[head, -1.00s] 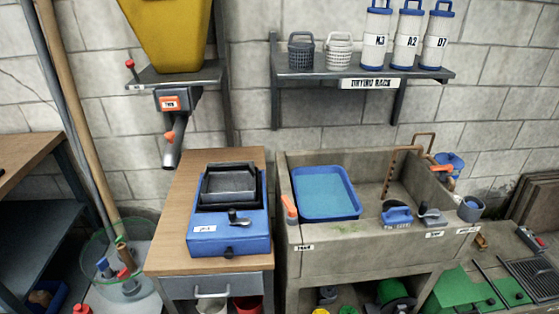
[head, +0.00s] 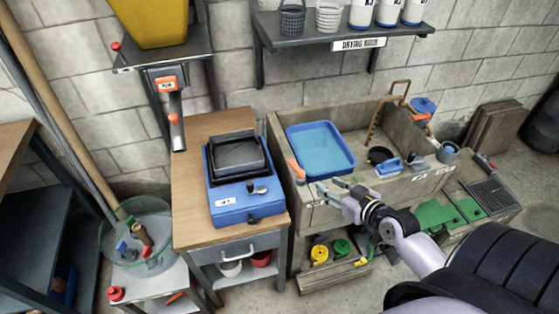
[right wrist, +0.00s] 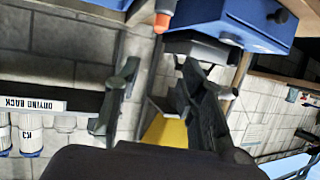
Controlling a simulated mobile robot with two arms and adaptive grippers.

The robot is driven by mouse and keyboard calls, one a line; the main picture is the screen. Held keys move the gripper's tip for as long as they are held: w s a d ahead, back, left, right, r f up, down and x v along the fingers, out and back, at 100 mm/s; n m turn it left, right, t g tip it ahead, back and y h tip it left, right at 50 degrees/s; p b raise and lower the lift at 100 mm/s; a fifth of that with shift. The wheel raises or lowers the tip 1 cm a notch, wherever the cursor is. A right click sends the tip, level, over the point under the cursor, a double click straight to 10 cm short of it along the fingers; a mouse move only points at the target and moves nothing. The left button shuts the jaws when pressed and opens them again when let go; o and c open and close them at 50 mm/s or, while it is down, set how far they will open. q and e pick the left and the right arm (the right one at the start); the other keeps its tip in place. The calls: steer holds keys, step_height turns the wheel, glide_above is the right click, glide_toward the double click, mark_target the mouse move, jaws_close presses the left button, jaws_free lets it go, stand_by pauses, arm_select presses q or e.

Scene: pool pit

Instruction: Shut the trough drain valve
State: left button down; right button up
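The grey trough (head: 305,218) stands right of the wooden bench. An orange lever handle (head: 297,170), apparently the drain valve's, leans up and left at the trough's front left corner. It also shows at the top of the right wrist view (right wrist: 163,17). Its base and label are too small to make out. My right gripper (head: 331,189) is in front of the trough's front wall, a little right of the lever and apart from it. Its fingers (right wrist: 157,88) are spread and empty in the right wrist view. My left gripper is out of view.
The trough holds a blue tray (head: 321,148). A blue-handled brush (head: 388,168) lies on its right side. A second orange handle (head: 421,116) is by the copper pipe. A blue scale (head: 247,203) with a black pan sits on the bench (head: 187,190) to the left.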

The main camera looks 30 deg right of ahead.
mark_target(293, 164)
steer(key=x, duration=1.7)
steer(key=shift+w+d+p, duration=0.1)
steer(key=shift+d+p, duration=0.05)
steer(key=shift+p, duration=0.2)
jaws_close()
